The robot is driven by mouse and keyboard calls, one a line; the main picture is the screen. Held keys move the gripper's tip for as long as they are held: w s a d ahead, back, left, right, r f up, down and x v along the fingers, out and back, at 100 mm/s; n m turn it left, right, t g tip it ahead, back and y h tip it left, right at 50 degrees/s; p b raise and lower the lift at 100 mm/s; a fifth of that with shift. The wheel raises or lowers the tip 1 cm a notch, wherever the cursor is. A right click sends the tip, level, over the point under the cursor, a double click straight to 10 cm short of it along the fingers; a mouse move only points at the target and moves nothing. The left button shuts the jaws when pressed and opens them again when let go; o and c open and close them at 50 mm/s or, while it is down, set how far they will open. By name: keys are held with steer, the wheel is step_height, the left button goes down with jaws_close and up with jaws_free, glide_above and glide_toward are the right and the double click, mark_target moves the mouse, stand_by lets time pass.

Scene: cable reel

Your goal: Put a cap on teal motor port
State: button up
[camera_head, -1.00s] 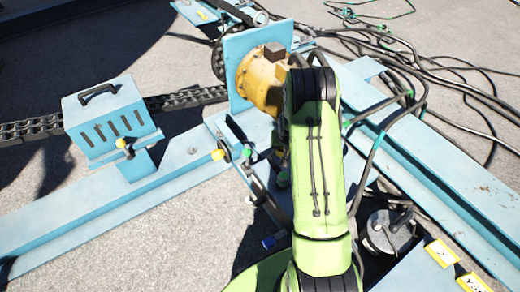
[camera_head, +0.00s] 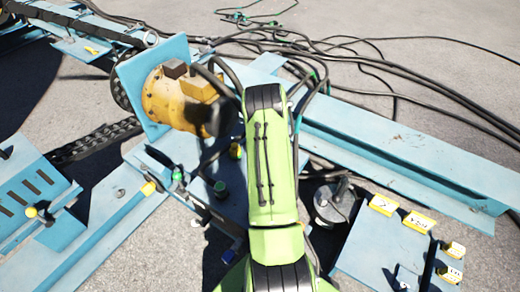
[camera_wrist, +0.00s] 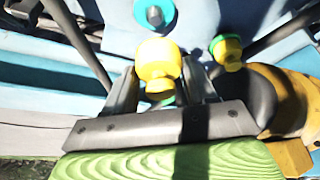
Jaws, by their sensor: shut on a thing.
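My gripper (camera_wrist: 160,80) is shut on a yellow cap (camera_wrist: 158,57), with a strip of teal showing below it in the wrist view. A teal round port (camera_wrist: 154,13) with a dark centre shows just past the cap on a light-blue surface; cap and port look apart. A second yellow cap (camera_wrist: 227,52) with a green ring is right of the held one. In the head view the yellow motor (camera_head: 172,98) stands against a blue plate, left of my green arm. The arm hides my gripper there.
Blue steel beams (camera_head: 400,155) and a blue slotted box (camera_head: 32,190) flank the motor. Black cables (camera_head: 350,60) run across the ground at the back right. A round grey weight (camera_head: 335,203) and a panel with yellow labels (camera_head: 382,205) are right of my arm.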

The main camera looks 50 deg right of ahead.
step_height(320, 180, down, 5)
steer(key=shift+f+b, duration=0.1)
steer(key=shift+b, duration=1.1)
steer(key=shift+f, duration=0.85)
steer(key=shift+a+f, duration=0.1)
steer(key=shift+f, duration=0.15)
steer(key=o, duration=1.3)
steer(key=shift+c, duration=0.2)
